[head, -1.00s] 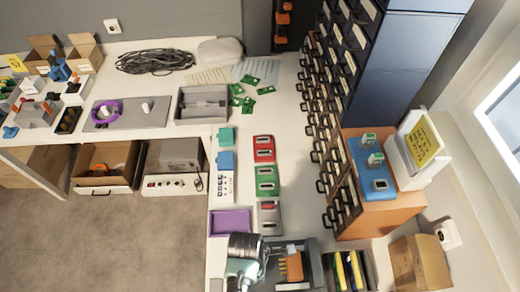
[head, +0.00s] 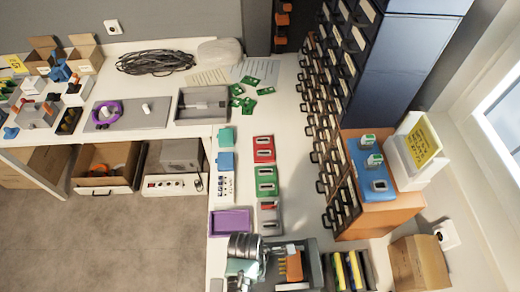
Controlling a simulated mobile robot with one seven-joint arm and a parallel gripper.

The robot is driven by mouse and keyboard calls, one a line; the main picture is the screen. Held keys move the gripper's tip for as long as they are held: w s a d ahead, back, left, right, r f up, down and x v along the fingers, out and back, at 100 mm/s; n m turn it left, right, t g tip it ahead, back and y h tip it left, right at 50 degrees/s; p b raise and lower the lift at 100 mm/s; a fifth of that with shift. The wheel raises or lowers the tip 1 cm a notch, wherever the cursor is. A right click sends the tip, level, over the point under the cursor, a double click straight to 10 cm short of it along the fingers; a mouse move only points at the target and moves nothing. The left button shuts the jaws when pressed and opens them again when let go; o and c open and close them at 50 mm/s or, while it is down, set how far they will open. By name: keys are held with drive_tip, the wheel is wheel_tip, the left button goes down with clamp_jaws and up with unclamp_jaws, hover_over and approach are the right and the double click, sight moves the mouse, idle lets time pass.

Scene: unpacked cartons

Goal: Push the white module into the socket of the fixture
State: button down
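Two small white modules with green faces, an upper one (head: 367,140) and a lower one (head: 374,161), stand on a blue fixture (head: 392,189) on the orange cabinet at the right. A dark slot in a pale frame shows at that fixture's front end. Red (head: 264,142), green (head: 267,173) and grey (head: 262,226) slotted blocks lie in a column on the white table; I cannot tell which fixture is meant. My gripper (head: 242,268) is at the bottom centre, beside the dark tray and well apart from the blue fixture. Its fingertips are not clear.
A dark tray (head: 313,262) with an orange-and-white item stands right of my gripper. A purple tray (head: 231,221) lies just above it. The drawer cabinet (head: 312,115) rises along the table's right side. Bare table shows right of the slotted blocks.

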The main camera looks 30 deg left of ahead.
drive_tip(key=shift+f, duration=0.65)
idle(1.4)
unclamp_jaws()
idle(0.3)
drive_tip(key=r, duration=0.4)
drive_tip(key=a+r, duration=0.1)
drive_tip(key=r, duration=0.3)
drive_tip(key=s+r, duration=0.1)
drive_tip(key=r, duration=0.4)
drive_tip(key=shift+a, duration=0.15)
